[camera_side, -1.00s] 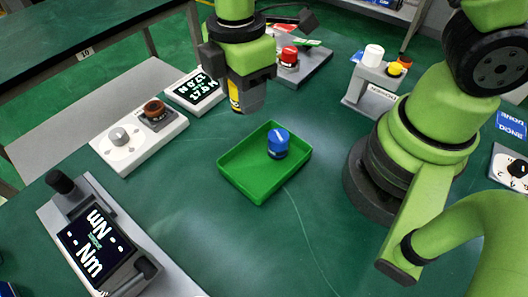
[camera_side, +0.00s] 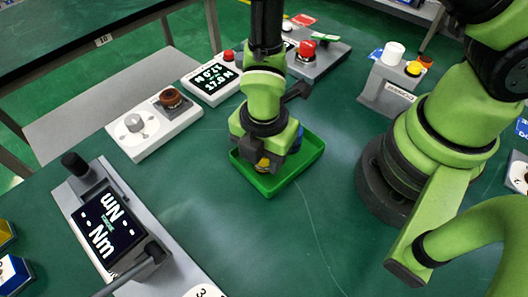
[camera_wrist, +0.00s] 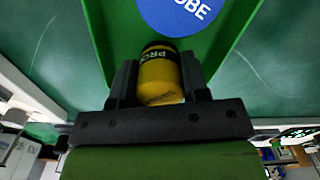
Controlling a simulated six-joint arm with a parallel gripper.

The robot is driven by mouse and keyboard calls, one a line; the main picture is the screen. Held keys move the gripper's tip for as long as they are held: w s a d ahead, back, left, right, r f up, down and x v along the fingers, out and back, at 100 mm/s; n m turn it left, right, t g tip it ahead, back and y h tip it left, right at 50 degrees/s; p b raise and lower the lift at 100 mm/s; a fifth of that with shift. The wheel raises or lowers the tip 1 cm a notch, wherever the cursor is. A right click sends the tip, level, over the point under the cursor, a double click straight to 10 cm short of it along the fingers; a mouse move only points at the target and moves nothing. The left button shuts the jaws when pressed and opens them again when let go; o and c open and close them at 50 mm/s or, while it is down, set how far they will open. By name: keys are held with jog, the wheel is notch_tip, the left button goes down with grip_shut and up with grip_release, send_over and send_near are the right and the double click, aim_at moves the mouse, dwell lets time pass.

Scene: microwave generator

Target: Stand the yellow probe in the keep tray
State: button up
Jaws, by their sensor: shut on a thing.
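A white unit with a knob and brown socket (camera_side: 154,122) and a lit display box (camera_side: 213,78) stand to the left. A tilted screen device (camera_side: 108,228) is nearer. A grey stand with white and yellow caps (camera_side: 388,85) is at right.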

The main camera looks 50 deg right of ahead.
jog(key=shift+f, duration=0.2)
jog(key=o, duration=1.1)
jog(key=shift+r, duration=0.1)
notch_tip(320, 180, up, 12)
jog(key=s+d+r+m+t+y, duration=0.1)
jog(key=s+d+r+m+t, duration=0.2)
jog(key=r+m, duration=0.6)
jog(key=s+d+r+m+t+y, duration=0.1)
jog(key=s+d+r+m+t, duration=0.3)
jog(key=d+r+m, duration=0.4)
jog(key=shift+d+r+m, duration=0.2)
jog(key=shift+r+m, duration=0.2)
jog(key=shift+m, duration=3.4)
